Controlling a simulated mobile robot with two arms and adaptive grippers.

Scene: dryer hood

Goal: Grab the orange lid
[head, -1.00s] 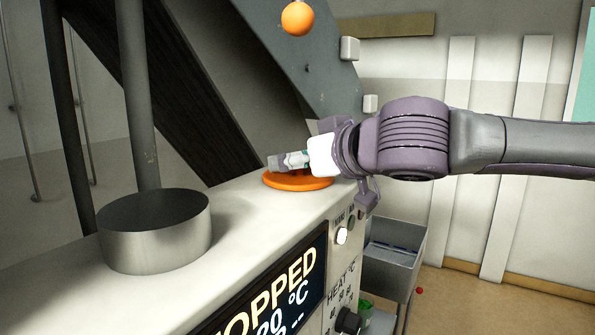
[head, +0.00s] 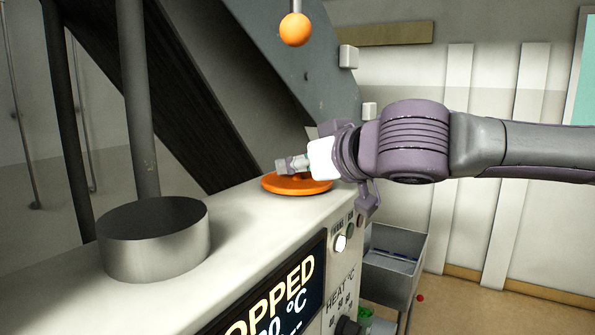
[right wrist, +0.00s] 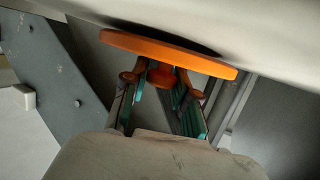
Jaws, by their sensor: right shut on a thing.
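The orange lid (head: 300,186) is a flat round disc at the far end of the machine's white top, and it also shows in the right wrist view (right wrist: 200,61). My right gripper (head: 285,165) reaches in from the right at the lid. In the right wrist view its two fingers (right wrist: 162,76) are shut on the lid's small orange knob, one on each side. The lid lies against or very close to the white top; I cannot tell if there is a gap. My left gripper is not in view.
An open metal cylinder (head: 154,245) stands on the machine's white top (head: 240,225) at the left. An orange ball (head: 295,30) on a rod hangs above the lid. A dark display (head: 290,300) and buttons are on the front. A grey bin (head: 392,265) stands beyond.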

